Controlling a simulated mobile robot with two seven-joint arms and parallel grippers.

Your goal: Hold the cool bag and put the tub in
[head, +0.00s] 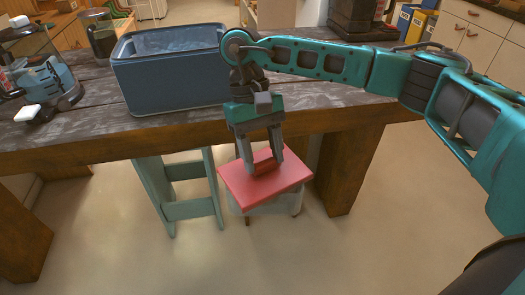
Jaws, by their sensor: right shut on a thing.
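The cool bag (170,85) is a blue, box-shaped bag with an open top, upright on the table near its front edge. Its inside is mostly hidden. My right gripper (262,165) is in front of the table, below the level of its top, pointing down. It is shut on the raised dark-red grip of a flat red lid, which I take to be the tub's (265,187). A pale body shows under the lid; I cannot tell whether it is the tub or a stool seat. My left gripper is not in view.
The dark wooden table (330,98) has free room right of the bag. A clear jar appliance with a blue base (62,85) stands at the left. A teal wooden stand (185,190) is under the table edge, left of the red lid.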

